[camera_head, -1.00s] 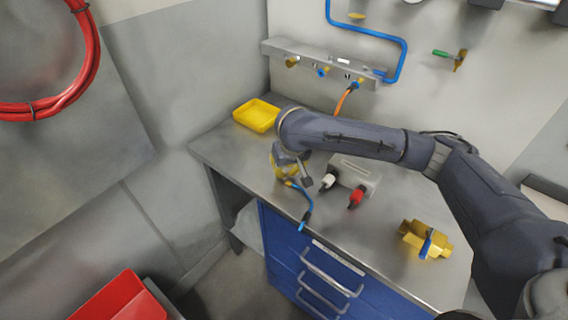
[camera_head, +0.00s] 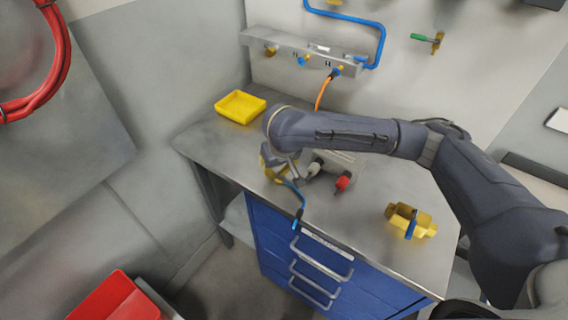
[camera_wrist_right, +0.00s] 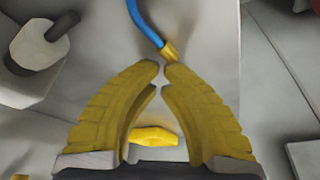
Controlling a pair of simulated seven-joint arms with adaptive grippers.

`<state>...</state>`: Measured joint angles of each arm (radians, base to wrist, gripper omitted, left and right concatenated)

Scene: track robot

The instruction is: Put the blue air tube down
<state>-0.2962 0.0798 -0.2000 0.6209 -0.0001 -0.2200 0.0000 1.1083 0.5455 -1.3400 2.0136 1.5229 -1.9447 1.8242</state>
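The blue air tube (camera_head: 291,190) hangs in a short curve from my right gripper (camera_head: 275,168) towards the front edge of the workbench in the head view. Its lower end has a dark fitting. In the right wrist view, the tube (camera_wrist_right: 144,22) ends in a brass fitting at the nearly closed yellow fingertips of my right gripper (camera_wrist_right: 162,68). The fingers appear shut on that end, though the exact contact is small and hard to see. The arm partly hides this gripper in the head view. My left gripper is not in view.
The grey workbench (camera_head: 210,147) carries a yellow tray (camera_head: 240,106), a grey box with a red plug (camera_head: 343,181), and a yellow part with a blue handle (camera_head: 411,221). A wall manifold (camera_head: 290,50) has an orange hose (camera_head: 323,92). Blue drawers (camera_head: 275,235) lie below.

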